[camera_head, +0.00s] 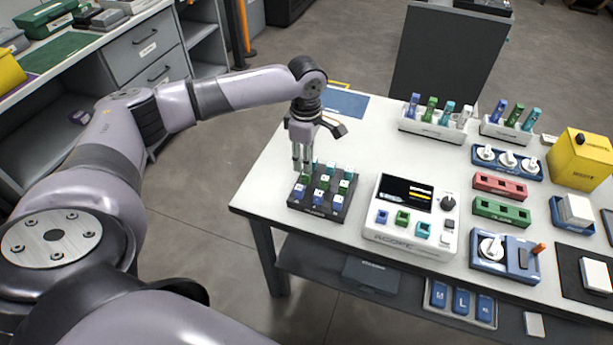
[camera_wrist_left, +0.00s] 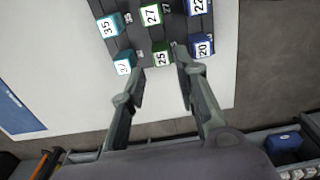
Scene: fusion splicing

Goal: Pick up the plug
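A black rack (camera_head: 318,212) of blue, green and teal numbered plugs stands at the table's left end. My left gripper (camera_head: 302,168) points down over the rack's left side. In the left wrist view my left gripper (camera_wrist_left: 160,62) has its fingers apart, with nothing held between them. A green plug marked 25 (camera_wrist_left: 162,55) shows just beyond the gap between the fingertips. A blue plug marked 20 (camera_wrist_left: 203,45) is to its right, and a teal plug (camera_wrist_left: 123,65) to its left. Contact with the green plug cannot be told. My right gripper is out of view.
A white device with a screen (camera_head: 412,218) stands right of the rack. White holders with upright coloured plugs (camera_head: 434,128) are at the back. Red (camera_head: 500,187) and green (camera_head: 502,212) blocks and a yellow box (camera_head: 578,160) are farther right. The table's left edge is close to the rack.

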